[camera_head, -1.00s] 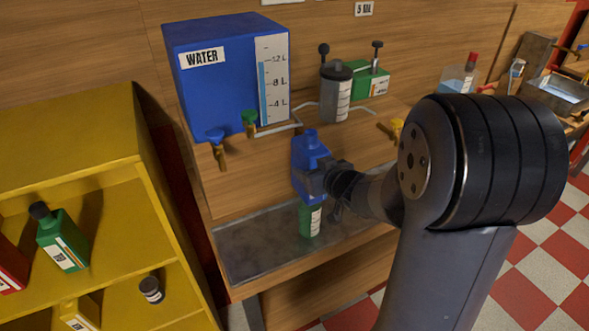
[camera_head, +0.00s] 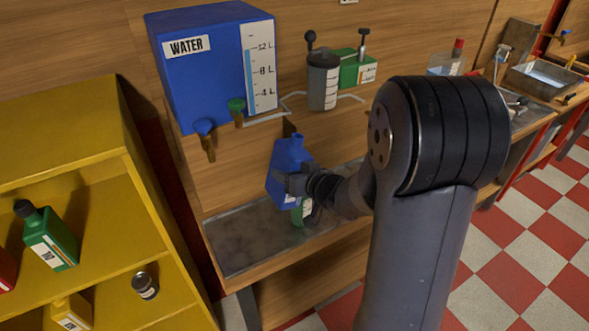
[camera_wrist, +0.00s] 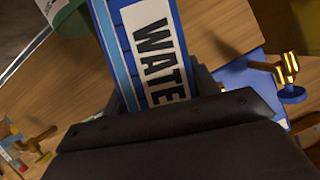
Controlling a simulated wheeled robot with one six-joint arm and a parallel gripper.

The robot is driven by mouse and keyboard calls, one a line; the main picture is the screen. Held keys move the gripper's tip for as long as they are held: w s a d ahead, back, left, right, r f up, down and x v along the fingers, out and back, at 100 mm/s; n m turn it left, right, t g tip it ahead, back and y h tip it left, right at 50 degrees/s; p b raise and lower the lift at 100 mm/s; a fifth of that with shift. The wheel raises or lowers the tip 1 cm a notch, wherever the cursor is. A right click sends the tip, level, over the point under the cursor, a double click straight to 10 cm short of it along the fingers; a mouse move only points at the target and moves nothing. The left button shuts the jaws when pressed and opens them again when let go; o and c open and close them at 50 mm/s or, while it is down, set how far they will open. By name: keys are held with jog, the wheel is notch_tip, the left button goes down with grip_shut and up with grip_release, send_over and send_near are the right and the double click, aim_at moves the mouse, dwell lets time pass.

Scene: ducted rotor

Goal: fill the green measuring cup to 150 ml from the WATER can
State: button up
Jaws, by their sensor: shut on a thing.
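The blue WATER can (camera_head: 291,158) is held in my gripper (camera_head: 293,186) above the metal tray. It looks slightly tilted in the head view. In the wrist view the can (camera_wrist: 153,45) shows a white label reading "WATE", with the last letter hidden by my gripper (camera_wrist: 170,110), which is shut on it. A green rim at the top left of the wrist view (camera_wrist: 70,17) looks like the same cup. Its water level cannot be seen.
A big blue WATER tank (camera_head: 205,75) with a level scale stands on the shelf above, with blue (camera_head: 203,126) and green (camera_head: 236,108) tap handles. The metal tray (camera_head: 240,240) is bare at left. A yellow shelf (camera_head: 80,130) holding bottles stands at left.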

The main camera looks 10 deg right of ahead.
aim_at(278, 201)
jog(key=shift+m+y, duration=0.6)
jog(key=shift+m, duration=0.3)
jog(key=shift+s+a+f+b, duration=0.1)
jog(key=shift+a+f+b, duration=0.25)
jog(key=shift+f, duration=0.3)
jog(key=shift+s+a+f+b, duration=0.1)
jog(key=shift+a+f+b, duration=0.2)
jog(key=shift+f, duration=0.3)
jog(key=shift+s+a+f+b, duration=0.1)
jog(key=shift+a+f+b, duration=0.25)
jog(key=shift+f, duration=0.3)
jog(key=shift+s+a+f+m+y+b, duration=0.15)
jog(key=shift+a+f+m+y+b, duration=0.2)
jog(key=shift+a+f+m, duration=0.25)
jog(key=shift+s+a+f+m+y+b, duration=0.15)
jog(key=shift+a+f+m+y+b, duration=0.2)
jog(key=shift+f, duration=0.35)
jog(key=shift+s+a+m+y+p, duration=0.1)
jog(key=shift+a+m+y+p, duration=0.25)
jog(key=shift+m, duration=0.3)
jog(key=shift+s+a+m+y+p, duration=0.1)
jog(key=shift+a+m+y+p, duration=0.2)
jog(key=shift+m+y, duration=0.25)
jog(key=m, duration=0.2)
jog(key=r+m+y+p, duration=0.1)
jog(key=shift+s+a+r+t, duration=0.1)
jog(key=shift+a+t, duration=0.15)
jog(key=shift+t, duration=0.15)
